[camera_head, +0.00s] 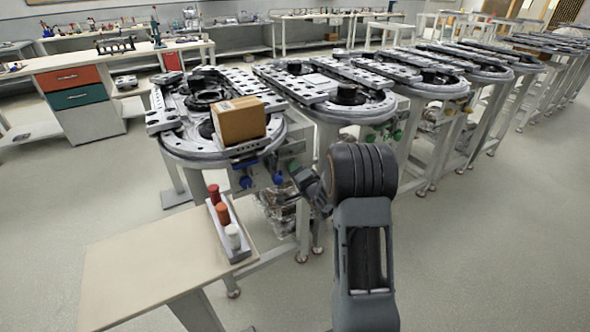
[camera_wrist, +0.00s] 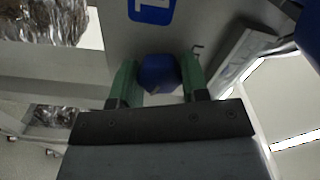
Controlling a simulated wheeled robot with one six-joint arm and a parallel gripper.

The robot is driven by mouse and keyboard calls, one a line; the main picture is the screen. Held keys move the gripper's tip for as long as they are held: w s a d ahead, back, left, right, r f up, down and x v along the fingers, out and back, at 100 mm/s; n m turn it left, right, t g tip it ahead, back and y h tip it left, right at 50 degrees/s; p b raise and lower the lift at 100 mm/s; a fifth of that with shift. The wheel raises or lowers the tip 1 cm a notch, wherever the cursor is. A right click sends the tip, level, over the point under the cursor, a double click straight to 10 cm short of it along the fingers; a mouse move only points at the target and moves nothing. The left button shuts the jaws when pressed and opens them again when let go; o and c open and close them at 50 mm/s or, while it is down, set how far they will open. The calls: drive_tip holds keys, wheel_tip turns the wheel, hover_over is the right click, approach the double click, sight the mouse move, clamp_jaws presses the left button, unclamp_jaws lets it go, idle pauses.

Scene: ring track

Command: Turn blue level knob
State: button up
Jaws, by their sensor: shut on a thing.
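The blue level knob (camera_wrist: 160,74) is on a grey panel under the ring track, between the two green fingers of my gripper (camera_wrist: 159,84) in the wrist view. The fingers are shut on the knob, one on each side. In the head view, blue knobs (camera_head: 246,181) show under the nearest ring track table (camera_head: 180,155). My arm reaches toward this table, and its dark links hide the gripper tip there.
A cardboard box (camera_head: 238,120) sits on the nearest ring track. A wooden side table (camera_head: 150,262) stands at front left, with a rack of red, orange and white pieces (camera_head: 224,222). More ring tracks (camera_head: 330,90) stand in a row behind. The floor at right is clear.

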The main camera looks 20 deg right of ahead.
drive_tip(key=shift+m+p, duration=0.35)
drive_tip(key=shift+m, duration=0.75)
drive_tip(key=o, duration=0.9)
drive_tip(key=s, duration=0.4)
drive_tip(key=s+d, duration=0.1)
drive_tip(key=s, duration=0.4)
drive_tip(key=s+p, duration=0.1)
drive_tip(key=s, duration=0.3)
drive_tip(key=shift+s+d, duration=0.3)
drive_tip(key=shift+s, duration=0.1)
